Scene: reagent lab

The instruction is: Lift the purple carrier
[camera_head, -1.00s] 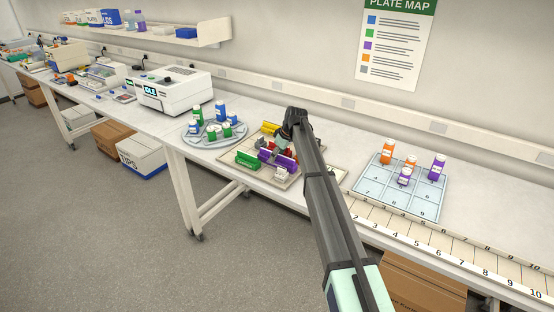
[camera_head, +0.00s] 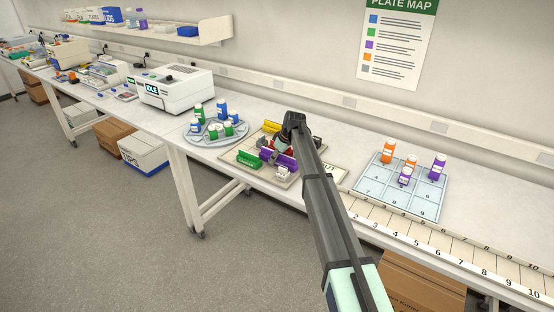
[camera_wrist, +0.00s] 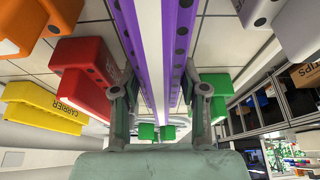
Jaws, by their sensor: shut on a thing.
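The purple carrier (camera_wrist: 181,35) runs lengthwise between my fingers in the wrist view, with two purple sides and a pale middle strip. My gripper (camera_wrist: 160,92) is shut on it, one finger on each side. In the head view, my gripper (camera_head: 283,147) is over the tray (camera_head: 229,154) on the bench, and purple parts (camera_head: 287,162) show beside and below it. My arm and gripper hide part of that spot. Whether the carrier is clear of the tray cannot be told.
Close around the purple carrier are a red carrier (camera_wrist: 80,75), a yellow carrier (camera_wrist: 42,105), an orange one (camera_wrist: 35,22) and green ones (camera_head: 249,160). A round rack with bottles (camera_head: 215,137) stands left, and a blue grid tray (camera_head: 374,181) with bottles right.

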